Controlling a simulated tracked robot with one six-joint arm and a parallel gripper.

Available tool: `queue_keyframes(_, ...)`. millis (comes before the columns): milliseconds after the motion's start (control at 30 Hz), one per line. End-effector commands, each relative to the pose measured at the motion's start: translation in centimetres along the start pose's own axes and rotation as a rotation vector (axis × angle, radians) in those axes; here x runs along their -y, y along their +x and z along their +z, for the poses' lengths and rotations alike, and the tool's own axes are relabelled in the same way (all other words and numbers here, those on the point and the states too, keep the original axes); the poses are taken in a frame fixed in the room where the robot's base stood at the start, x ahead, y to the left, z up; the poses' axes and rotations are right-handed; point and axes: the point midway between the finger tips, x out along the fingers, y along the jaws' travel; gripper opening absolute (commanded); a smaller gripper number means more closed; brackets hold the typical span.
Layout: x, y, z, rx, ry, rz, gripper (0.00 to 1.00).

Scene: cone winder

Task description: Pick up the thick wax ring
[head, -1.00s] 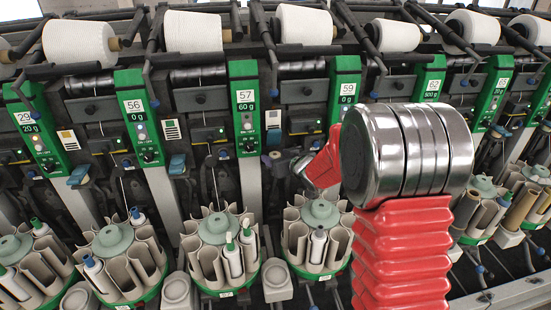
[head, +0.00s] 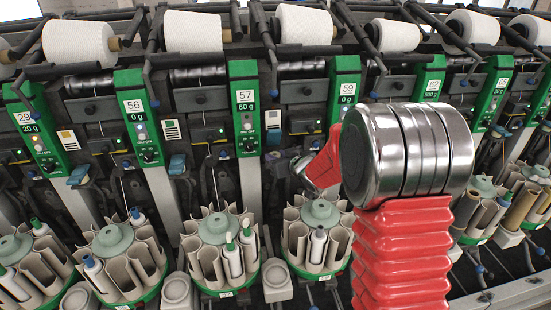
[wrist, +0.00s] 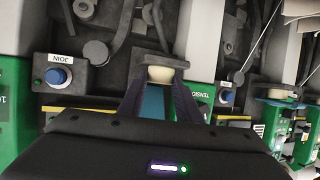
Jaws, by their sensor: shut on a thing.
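In the wrist view, the two dark fingers of my gripper (wrist: 160,82) reach forward with their tips at a small cream, rounded piece, which I take to be the thick wax ring (wrist: 160,73). The gripper is shut on it. The ring sits against a dark grey holder on the machine front; I cannot tell whether it is clear of it. A teal part shows between the fingers, below the ring. In the head view, the ring cannot be made out, and my arm hides most of the gripper.
A blue JOIN knob (wrist: 59,76) is left of the fingers in the wrist view. Green numbered panels (head: 245,105), white yarn cones (head: 193,32) and round bobbin magazines (head: 219,250) line the machine in the head view. Levers and rods crowd the space.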

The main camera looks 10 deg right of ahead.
Motion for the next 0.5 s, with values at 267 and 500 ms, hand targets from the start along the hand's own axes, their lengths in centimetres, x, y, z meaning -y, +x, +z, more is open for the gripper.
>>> queue_keyframes(267,0.0,0.0,-0.1,-0.001,0.000,0.000,0.10)
queue_keyframes(500,0.0,-0.5,-1.3,-0.002,-0.001,0.000,0.10)
